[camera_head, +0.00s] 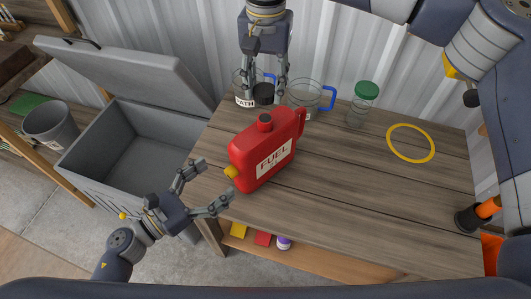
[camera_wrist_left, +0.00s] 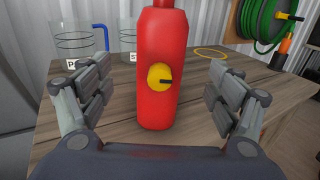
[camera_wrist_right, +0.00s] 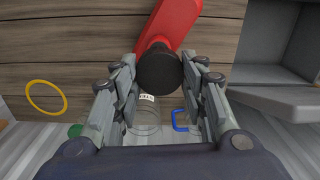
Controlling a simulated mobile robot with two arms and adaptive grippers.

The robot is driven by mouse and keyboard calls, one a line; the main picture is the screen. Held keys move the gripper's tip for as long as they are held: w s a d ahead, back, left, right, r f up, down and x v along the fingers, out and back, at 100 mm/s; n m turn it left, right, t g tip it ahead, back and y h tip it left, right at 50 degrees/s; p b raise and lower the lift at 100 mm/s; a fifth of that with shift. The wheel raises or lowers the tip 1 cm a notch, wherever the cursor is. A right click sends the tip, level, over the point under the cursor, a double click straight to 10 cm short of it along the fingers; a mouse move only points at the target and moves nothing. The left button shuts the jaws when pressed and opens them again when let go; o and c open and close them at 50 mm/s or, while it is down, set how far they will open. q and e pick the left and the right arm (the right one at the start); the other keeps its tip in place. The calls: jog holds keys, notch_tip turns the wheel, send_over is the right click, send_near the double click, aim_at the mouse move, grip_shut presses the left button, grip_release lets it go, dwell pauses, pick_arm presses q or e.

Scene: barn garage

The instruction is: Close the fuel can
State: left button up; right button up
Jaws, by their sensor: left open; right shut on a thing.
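The red fuel can (camera_head: 268,155) stands upright near the left edge of the wooden table. Its top neck (camera_head: 264,122) looks dark at the opening. A yellow fitting (camera_head: 231,173) with a black lever is low on its end, and shows in the left wrist view (camera_wrist_left: 160,76). My right gripper (camera_head: 264,93) is shut on a black cap (camera_wrist_right: 158,72), apart from the neck and behind it in the head view. My left gripper (camera_head: 206,190) is open and empty, facing the yellow fitting; its fingers are apart on both sides of the can.
Glass jugs with blue handles (camera_head: 308,98) stand behind the can, close to my right gripper. A green-lidded jar (camera_head: 364,100) and a yellow ring (camera_head: 411,143) are to the right. A grey box (camera_head: 105,190) with its lid raised stands left.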

dwell(0.3)
pick_arm(q)
jog(key=x, duration=1.2)
jog(key=shift+c, duration=0.5)
jog(key=c, duration=1.5)
pick_arm(e)
send_over(265, 117)
jog(key=shift+f, duration=2.5)
jog(key=shift+f, duration=0.1)
jog(key=shift+f, duration=0.8)
jog(key=shift+f, duration=0.55)
